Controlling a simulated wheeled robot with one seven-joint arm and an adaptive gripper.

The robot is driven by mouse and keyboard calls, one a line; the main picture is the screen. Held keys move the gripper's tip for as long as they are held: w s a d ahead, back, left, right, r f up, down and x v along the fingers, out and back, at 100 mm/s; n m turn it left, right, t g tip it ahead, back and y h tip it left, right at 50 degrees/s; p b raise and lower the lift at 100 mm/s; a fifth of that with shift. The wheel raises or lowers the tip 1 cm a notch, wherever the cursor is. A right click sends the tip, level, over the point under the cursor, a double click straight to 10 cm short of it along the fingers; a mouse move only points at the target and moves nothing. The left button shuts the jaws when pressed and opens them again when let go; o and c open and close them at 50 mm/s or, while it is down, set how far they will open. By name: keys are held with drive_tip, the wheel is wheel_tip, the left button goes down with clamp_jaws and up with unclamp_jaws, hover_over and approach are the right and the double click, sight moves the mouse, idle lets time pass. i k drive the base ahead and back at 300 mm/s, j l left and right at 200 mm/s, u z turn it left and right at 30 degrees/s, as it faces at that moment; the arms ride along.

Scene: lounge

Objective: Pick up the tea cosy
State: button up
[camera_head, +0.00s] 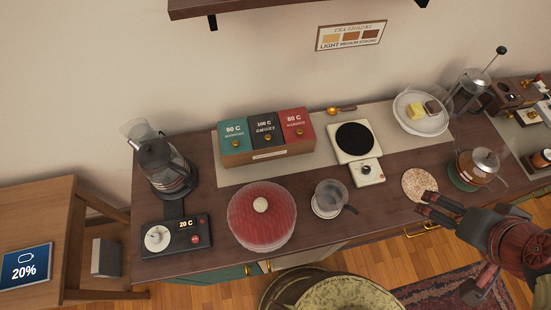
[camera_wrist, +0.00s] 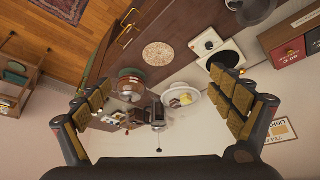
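The tea cosy (camera_head: 262,218) looks like a red, ribbed dome with a pale knob on top. It sits on the front left part of the dark wooden counter (camera_head: 385,205) in the head view. I do not see it in the wrist view. My gripper (camera_head: 428,206) is at the right of the head view, over the counter's front edge and well to the right of the cosy. In the wrist view my gripper (camera_wrist: 162,76) shows its two fingers spread wide with nothing between them.
A kettle (camera_head: 165,168) and its control base (camera_head: 176,236) stand left of the cosy. A small handled cup (camera_head: 330,196) is close to its right. A tin box (camera_head: 268,152) stands behind. A hot plate (camera_head: 354,140) and speckled round mat (camera_head: 419,184) lie further right. A green-topped seat (camera_head: 350,293) is in front.

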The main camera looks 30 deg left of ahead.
sight(262, 215)
drive_tip(key=u, duration=2.2)
drive_tip(key=z, duration=2.6)
drive_tip(key=u, duration=2.55)
